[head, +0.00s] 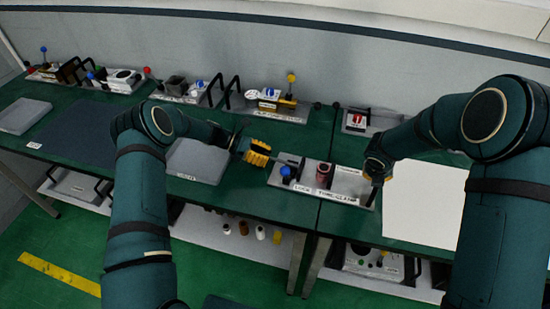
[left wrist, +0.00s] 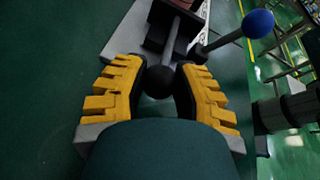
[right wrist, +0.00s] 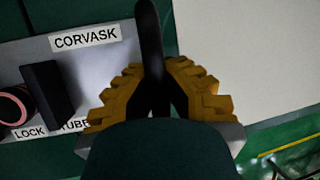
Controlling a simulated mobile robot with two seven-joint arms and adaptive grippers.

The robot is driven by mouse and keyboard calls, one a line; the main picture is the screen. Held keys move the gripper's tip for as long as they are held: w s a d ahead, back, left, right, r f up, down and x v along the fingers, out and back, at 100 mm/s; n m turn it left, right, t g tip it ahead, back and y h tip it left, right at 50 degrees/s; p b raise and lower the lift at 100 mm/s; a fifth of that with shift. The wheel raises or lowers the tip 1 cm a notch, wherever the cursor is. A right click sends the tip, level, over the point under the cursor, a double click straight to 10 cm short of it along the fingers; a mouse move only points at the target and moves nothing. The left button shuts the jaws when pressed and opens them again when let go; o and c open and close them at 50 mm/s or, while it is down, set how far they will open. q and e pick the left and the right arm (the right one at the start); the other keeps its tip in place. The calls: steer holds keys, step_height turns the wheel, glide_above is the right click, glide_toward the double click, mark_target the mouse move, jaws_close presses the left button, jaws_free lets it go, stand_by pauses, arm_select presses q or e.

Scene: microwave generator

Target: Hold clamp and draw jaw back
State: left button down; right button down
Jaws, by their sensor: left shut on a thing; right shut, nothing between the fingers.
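The tube clamp (head: 347,184) is a grey plate with "LOCK" and "TUBE CLAMP" labels at the table's front edge. A reddish tube (head: 323,172) stands on it, and its pinkish ring (right wrist: 14,105) shows beside a black block (right wrist: 48,92) in the right wrist view. My left gripper (head: 257,152) is shut on a black ball knob (left wrist: 160,82) at the end of the clamp's rod. A blue-knobbed lever (head: 287,172) is beside the rod. My right gripper (head: 376,172) is shut at the plate's right end, in line with a black upright handle (right wrist: 151,40); contact is unclear.
A grey pad (head: 197,162) lies left of the clamp and a white sheet (head: 425,205) right of it. Several fixtures with knobs line the table's back, including one with a yellow-knobbed lever (head: 291,78). Under the table is a shelf (head: 215,228) with small parts.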

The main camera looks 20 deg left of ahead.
arm_select(q)
steer(key=c, duration=1)
jaws_free()
arm_select(e)
steer(key=shift+d, duration=0.3)
arm_select(q)
steer(key=o, duration=0.4)
steer(key=shift+c, duration=0.2)
arm_select(e)
steer(key=shift+a, duration=0.1)
arm_select(q)
steer(key=v, duration=1.2)
arm_select(e)
steer(key=shift+a, duration=0.1)
steer(key=c, duration=1.1)
jaws_free()
steer(key=shift+o, duration=0.2)
